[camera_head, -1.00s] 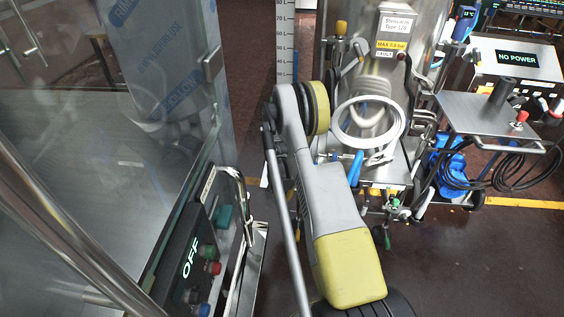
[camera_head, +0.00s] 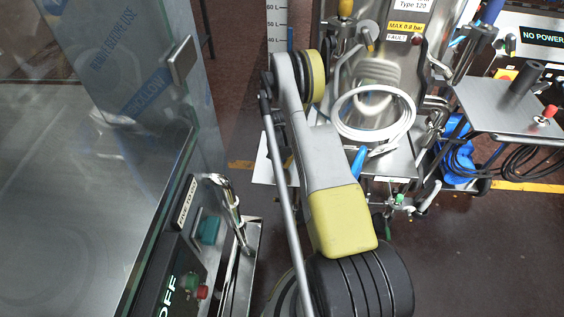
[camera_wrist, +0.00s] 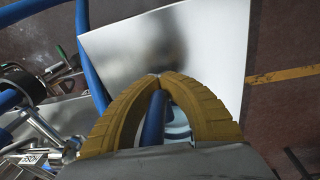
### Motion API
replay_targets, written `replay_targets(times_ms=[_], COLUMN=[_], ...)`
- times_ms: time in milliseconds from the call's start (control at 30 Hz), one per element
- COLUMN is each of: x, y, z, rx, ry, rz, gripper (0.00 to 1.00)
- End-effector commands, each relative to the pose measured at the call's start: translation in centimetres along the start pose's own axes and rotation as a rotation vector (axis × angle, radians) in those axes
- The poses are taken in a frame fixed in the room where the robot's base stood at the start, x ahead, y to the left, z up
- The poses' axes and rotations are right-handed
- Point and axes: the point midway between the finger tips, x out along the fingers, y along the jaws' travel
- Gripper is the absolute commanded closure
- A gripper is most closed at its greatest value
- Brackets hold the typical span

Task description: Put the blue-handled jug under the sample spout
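In the wrist view my gripper (camera_wrist: 158,76) has its yellow fingers closed, tips together, around a blue bar, which looks like the handle of the blue-handled jug (camera_wrist: 154,120). A shiny pale-blue surface, seemingly the jug's body, shows just right of the bar between the fingers; most of it is hidden. In the head view my arm hides the gripper. A blue handle-like piece (camera_head: 358,162) shows right of my arm, in front of the steel tank; I cannot tell whether it is the jug. The sample spout cannot be picked out for certain among the fittings.
The steel tank (camera_head: 420,75) carries a white hose coil (camera_head: 345,127). A pale flat sheet (camera_wrist: 215,60) lies below my gripper. Metal fittings (camera_wrist: 45,130) and a blue hose (camera_wrist: 88,75) are close on its left. A trolley (camera_head: 500,105) stands right; a glass-sided machine (camera_head: 80,210) stands left.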

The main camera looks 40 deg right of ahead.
Motion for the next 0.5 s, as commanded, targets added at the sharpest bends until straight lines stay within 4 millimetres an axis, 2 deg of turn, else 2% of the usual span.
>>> replay_targets(times_ms=[33,367,467,500], x=[0.61,0.78,0.76,0.76], y=[0.06,0.05,0.06,0.06], z=[0.15,0.19,0.18,0.18], rx=[0.001,0.001,0.001,0.001], ry=[0.0,0.0,0.0,0.0], rz=[0.0,0.0,0.0,0.0], gripper=[1.0,1.0,0.73,0.73])
